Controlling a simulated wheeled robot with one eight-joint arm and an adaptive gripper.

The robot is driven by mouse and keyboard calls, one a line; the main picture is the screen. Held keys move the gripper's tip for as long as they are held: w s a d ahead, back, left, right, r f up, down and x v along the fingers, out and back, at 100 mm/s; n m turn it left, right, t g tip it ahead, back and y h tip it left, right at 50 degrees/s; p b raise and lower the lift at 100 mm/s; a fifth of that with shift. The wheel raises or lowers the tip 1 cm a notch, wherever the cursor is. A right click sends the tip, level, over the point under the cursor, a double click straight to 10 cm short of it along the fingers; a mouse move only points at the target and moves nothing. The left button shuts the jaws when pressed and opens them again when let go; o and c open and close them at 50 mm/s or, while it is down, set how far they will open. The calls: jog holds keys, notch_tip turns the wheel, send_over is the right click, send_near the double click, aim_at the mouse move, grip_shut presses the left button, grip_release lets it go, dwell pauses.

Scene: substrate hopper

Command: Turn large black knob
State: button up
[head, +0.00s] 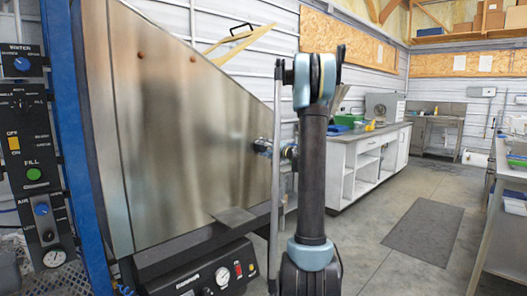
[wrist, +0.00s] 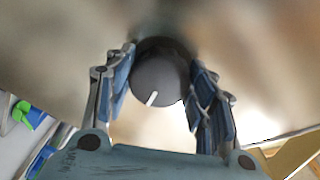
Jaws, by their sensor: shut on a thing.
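The large black knob (wrist: 160,76) is in the middle of the wrist view, a round dark grey-black cap. Its white pointer line is near the lower edge, slightly left of centre. My gripper (wrist: 164,62) is shut on it, with one blue-padded finger on the left side and one on the right. In the head view, my gripper (head: 263,147) shows small at the right edge of the metal hopper (head: 170,120), partly behind my arm.
A control panel with knobs, a green button and a gauge (head: 53,257) stands at far left. A black box with a gauge (head: 222,276) sits under the hopper. A white counter (head: 365,165) stands behind my arm. The floor around the grey mat (head: 424,231) is clear.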

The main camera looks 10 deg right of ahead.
jog(key=m, duration=0.3)
jog(key=shift+w+d+m, duration=0.1)
jog(key=shift+d+m, duration=0.1)
jog(key=shift+m, duration=1.9)
jog(key=o, duration=1.1)
jog(key=shift+f, duration=0.1)
jog(key=shift+c, duration=0.2)
